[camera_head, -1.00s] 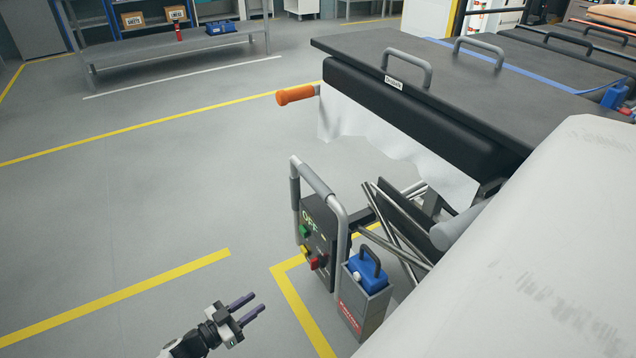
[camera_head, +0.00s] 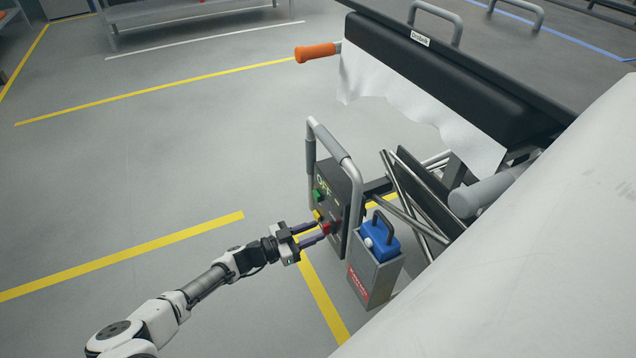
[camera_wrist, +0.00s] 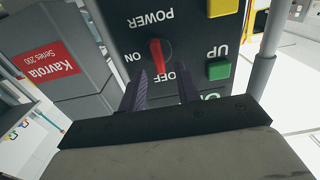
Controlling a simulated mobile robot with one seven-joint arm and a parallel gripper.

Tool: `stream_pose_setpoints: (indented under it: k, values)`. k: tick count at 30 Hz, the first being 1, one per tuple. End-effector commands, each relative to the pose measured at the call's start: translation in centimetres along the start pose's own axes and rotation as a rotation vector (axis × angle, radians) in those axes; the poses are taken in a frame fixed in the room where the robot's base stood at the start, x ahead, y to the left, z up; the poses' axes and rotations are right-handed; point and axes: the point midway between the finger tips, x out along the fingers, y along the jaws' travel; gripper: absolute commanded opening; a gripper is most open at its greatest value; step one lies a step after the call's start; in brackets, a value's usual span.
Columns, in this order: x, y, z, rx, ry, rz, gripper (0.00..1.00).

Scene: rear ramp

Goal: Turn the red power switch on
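The red power switch (camera_wrist: 160,56) is a small lever on the dark control panel (camera_head: 345,180), under an upside-down POWER label in the wrist view. Its free end points toward the lower right there, near OFF, with ON to its left. My gripper (camera_wrist: 163,82) is open, its two dark fingers apart, with the tips near the switch's free end, one to each side. I cannot tell whether either finger touches it. In the head view my gripper (camera_head: 318,234) reaches the panel's front, and the red switch is partly hidden by the fingers.
A green UP button (camera_wrist: 218,70) and a yellow button (camera_wrist: 222,8) sit beside the switch. A grey tube handle (camera_head: 335,148) frames the panel. A grey box (camera_head: 372,275) with a blue pack (camera_head: 375,242) stands to its right. Floor to the left is clear.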

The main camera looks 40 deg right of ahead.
Motion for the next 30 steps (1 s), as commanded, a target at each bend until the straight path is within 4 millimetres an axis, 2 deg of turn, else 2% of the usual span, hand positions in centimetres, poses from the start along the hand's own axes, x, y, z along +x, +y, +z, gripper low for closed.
stream_pose_setpoints:
  k: [3, 6, 15, 23, 30]
  values:
    - [1.4, 0.0, 0.1, -0.001, 0.000, 0.000, 0.33]
    - [1.9, 0.0, 0.1, -0.001, 0.000, -0.001, 0.33]
    - [2.1, 0.0, 0.0, -0.001, 0.000, -0.002, 0.33]
    - [2.0, 0.0, 0.0, -0.001, 0.000, -0.002, 0.00]
    - [2.0, 0.0, 0.1, 0.004, -0.001, -0.002, 0.00]
